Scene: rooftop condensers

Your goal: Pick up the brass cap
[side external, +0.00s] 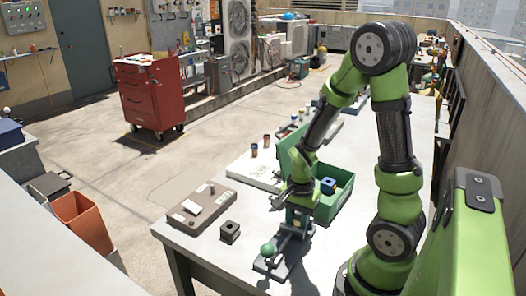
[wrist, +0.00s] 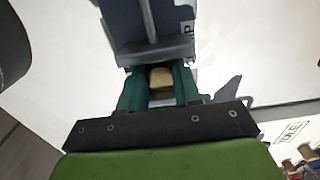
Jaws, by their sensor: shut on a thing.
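My gripper (wrist: 160,88) shows its two green fingers in the wrist view, closed on a small tan, brass-coloured piece, which I take to be the brass cap (wrist: 161,77). Only a small face of the cap shows between the fingers. A grey-blue fixture (wrist: 150,22) with a rod lies just beyond the fingertips; I cannot tell whether the cap touches it. In the side view my gripper (side external: 297,222) points down over a dark fixture (side external: 284,254) with a green ball knob (side external: 268,249) near the table's front.
A green open bin (side external: 338,203) with a blue block (side external: 328,185) stands right beside my gripper. A black block (side external: 230,232) and a grey-brown box (side external: 201,206) are to the left. Small bottles (side external: 254,150) stand on a white board behind. Bare table lies between them.

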